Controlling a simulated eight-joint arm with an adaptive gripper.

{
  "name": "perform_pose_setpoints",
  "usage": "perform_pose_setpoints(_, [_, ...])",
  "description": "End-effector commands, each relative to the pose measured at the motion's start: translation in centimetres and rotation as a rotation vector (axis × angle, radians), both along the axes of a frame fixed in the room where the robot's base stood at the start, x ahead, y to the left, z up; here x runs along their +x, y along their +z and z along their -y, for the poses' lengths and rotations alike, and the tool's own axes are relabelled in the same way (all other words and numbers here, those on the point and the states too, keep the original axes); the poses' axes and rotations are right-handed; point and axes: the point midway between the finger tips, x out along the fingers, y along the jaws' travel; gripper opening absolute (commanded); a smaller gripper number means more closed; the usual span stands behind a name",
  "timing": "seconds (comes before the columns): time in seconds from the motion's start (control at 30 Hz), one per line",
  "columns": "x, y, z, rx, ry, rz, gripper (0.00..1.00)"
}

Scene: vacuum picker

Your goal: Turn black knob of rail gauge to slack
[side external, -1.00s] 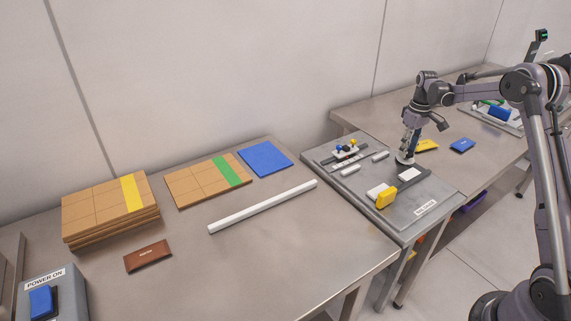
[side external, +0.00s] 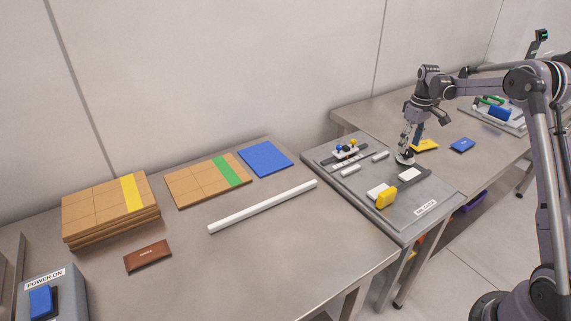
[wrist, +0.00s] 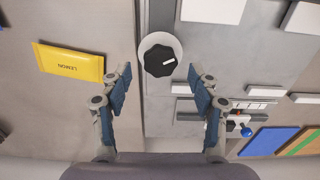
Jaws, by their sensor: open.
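The black knob (wrist: 158,62) is fluted, with a white pointer mark aimed up and to the right in the wrist view. It sits on a round white dial (wrist: 150,41). In the side view, the dial (side external: 404,160) is at the right edge of the grey rail gauge plate (side external: 365,207). My gripper (wrist: 162,78) is open and empty, with one blue-padded finger on each side of the knob. In the side view, my gripper (side external: 407,149) is just above the dial and partly hides the knob. I cannot tell whether the fingers touch the knob.
A yellow packet marked LEMON (wrist: 68,62) lies beside the plate, with a blue packet (side external: 462,145) farther right. On the plate are a yellow block (side external: 386,198), white blocks and a small fixture with a blue ball (wrist: 246,131). A white bar (side external: 263,207) lies on the near table.

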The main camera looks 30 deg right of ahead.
Motion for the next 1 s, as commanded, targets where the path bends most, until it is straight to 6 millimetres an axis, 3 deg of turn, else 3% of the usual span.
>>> perform_pose_setpoints(0.3, [0.0, 6.4, 0.0, 0.0, 0.0, 0.001, 0.61])
perform_pose_setpoints(0.5, [0.0, 9.1, 0.0, -0.001, 0.0, 0.001, 0.61])
perform_pose_setpoints(0.7, [0.0, 10.2, 0.0, -0.001, 0.0, 0.001, 0.61])
perform_pose_setpoints(1.0, [0.0, 10.2, 0.0, -0.001, 0.0, 0.001, 0.61])
